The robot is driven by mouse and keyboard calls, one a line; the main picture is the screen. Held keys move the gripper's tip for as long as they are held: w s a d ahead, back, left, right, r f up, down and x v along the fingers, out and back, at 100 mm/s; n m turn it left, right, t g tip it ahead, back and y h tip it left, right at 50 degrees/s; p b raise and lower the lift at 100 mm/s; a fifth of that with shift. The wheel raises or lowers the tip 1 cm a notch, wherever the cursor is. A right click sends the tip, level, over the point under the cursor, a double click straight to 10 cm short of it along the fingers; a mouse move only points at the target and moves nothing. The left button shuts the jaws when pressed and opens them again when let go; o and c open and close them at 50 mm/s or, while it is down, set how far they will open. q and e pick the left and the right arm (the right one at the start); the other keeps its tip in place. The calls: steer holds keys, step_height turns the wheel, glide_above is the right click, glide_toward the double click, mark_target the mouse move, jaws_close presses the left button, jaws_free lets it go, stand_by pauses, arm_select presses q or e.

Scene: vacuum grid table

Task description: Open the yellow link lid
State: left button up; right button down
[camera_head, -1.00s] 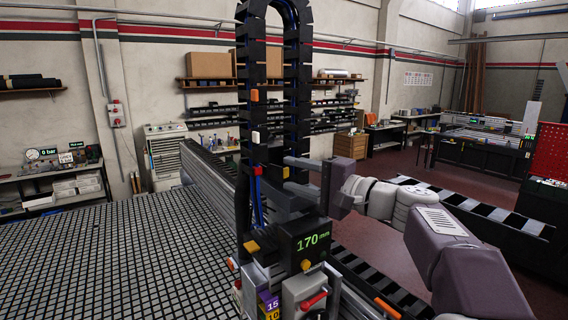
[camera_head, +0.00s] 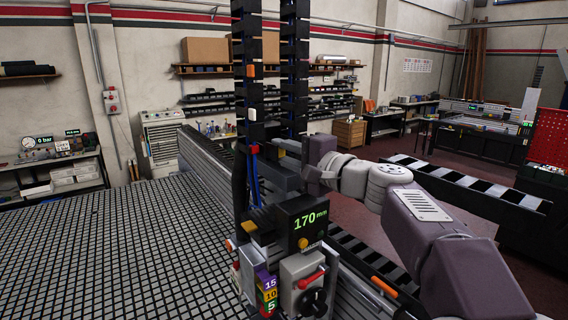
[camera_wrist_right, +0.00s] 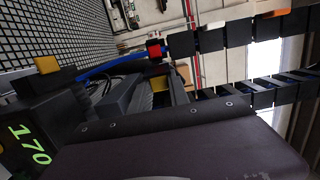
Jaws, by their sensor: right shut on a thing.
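The yellow link lid (camera_head: 281,152) is a small yellow piece low on the right run of the black cable chain (camera_head: 294,75). In the right wrist view a yellow piece (camera_wrist_right: 158,84), which I take to be this lid, shows partly hidden between dark grey finger parts. My right gripper (camera_head: 287,162) reaches in from the right at the chain's lower end and is shut on the lid. Its fingertips are mostly hidden in the head view. I cannot tell whether the lid has lifted. My left gripper is not in view.
The chain's left run carries an orange lid (camera_head: 250,71) and a white lid (camera_head: 252,115). A blue cable (camera_head: 254,170) hangs beside them. The machine head with a 170 mm display (camera_head: 309,221) stands just below my gripper. The grid table (camera_head: 110,240) at left is bare.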

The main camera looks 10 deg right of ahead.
steer(key=shift+s+a+f+m+t+h+b, duration=0.2)
steer(key=shift+m+t+h+b, duration=0.25)
steer(key=shift+h, duration=0.25)
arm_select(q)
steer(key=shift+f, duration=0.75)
arm_select(e)
steer(key=shift+r, duration=0.2)
steer(key=shift+m, duration=0.25)
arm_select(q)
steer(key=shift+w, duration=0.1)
arm_select(e)
steer(key=c, duration=1.2)
jaws_free()
steer(key=shift+w, duration=0.1)
steer(key=shift+c, duration=0.2)
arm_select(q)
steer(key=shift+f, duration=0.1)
